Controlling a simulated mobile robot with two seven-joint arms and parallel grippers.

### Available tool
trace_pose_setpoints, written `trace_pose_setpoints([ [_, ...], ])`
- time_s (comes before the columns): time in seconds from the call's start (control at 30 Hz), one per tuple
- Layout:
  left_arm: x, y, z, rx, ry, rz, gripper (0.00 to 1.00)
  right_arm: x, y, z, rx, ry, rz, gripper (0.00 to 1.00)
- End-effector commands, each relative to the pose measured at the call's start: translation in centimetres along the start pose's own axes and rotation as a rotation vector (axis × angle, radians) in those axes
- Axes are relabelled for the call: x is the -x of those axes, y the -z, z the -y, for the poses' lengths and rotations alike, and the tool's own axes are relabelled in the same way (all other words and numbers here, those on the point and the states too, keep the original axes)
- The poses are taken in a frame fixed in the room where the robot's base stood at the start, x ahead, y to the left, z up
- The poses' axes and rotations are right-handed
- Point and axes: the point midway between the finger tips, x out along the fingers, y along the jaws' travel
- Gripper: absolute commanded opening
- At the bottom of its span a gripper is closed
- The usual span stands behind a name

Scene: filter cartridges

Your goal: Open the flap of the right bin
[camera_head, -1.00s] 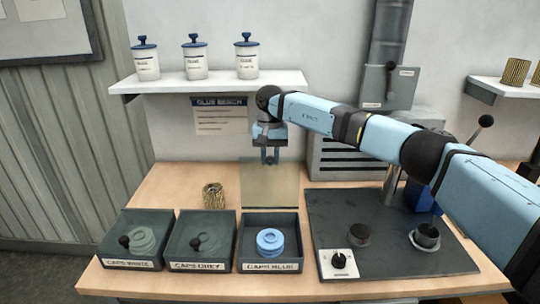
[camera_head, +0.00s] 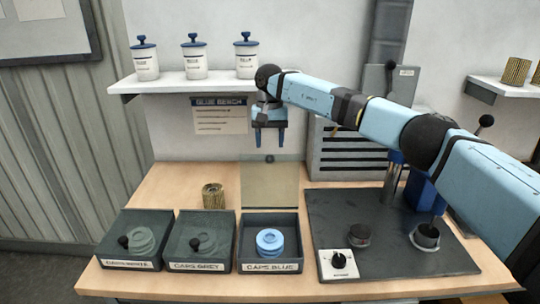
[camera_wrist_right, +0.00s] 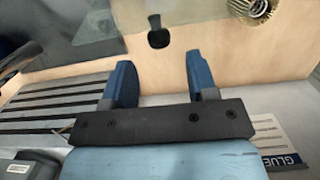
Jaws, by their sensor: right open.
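The right bin (camera_head: 268,268), labelled CAPS BLUE, stands at the front of the bench with a stack of blue caps (camera_head: 269,242) in it. Its clear flap (camera_head: 268,186) stands raised at the bin's back edge, with a dark knob (camera_head: 270,158) at its top. The knob also shows in the right wrist view (camera_wrist_right: 158,38), beyond the fingertips. My right gripper (camera_head: 269,147) is open and empty, pointing down just above the knob, apart from it. It also shows in the right wrist view (camera_wrist_right: 158,75). My left gripper is not in view.
Two bins with lowered clear flaps and dark knobs, CAPS WHITE (camera_head: 130,265) and CAPS GREY (camera_head: 196,266), stand to the left. A filter cartridge (camera_head: 213,196) stands behind them. A dark mat (camera_head: 390,270) with fixtures lies right. A shelf (camera_head: 210,82) holds jars above.

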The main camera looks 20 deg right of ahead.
Motion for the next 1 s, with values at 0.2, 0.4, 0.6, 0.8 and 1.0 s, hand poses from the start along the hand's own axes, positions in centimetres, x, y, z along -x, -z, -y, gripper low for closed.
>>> trace_pose_setpoints([
  [0.2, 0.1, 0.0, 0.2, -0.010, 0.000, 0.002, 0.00, 4.9, 0.0, 0.0, -0.002, 0.000, 0.000, 0.53],
  [0.4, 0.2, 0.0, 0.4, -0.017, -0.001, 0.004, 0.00, 7.4, 0.0, 0.0, -0.001, -0.001, 0.002, 0.53],
  [0.6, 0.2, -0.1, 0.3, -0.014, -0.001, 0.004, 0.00, 8.0, 0.0, -0.1, -0.002, -0.001, 0.002, 0.53],
  [0.8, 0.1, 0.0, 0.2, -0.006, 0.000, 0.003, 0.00, 8.0, 0.0, 0.0, -0.001, -0.001, 0.002, 0.53],
  [1.0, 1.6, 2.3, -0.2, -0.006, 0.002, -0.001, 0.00, 11.1, -0.4, 0.0, -0.001, 0.000, 0.001, 0.53],
])
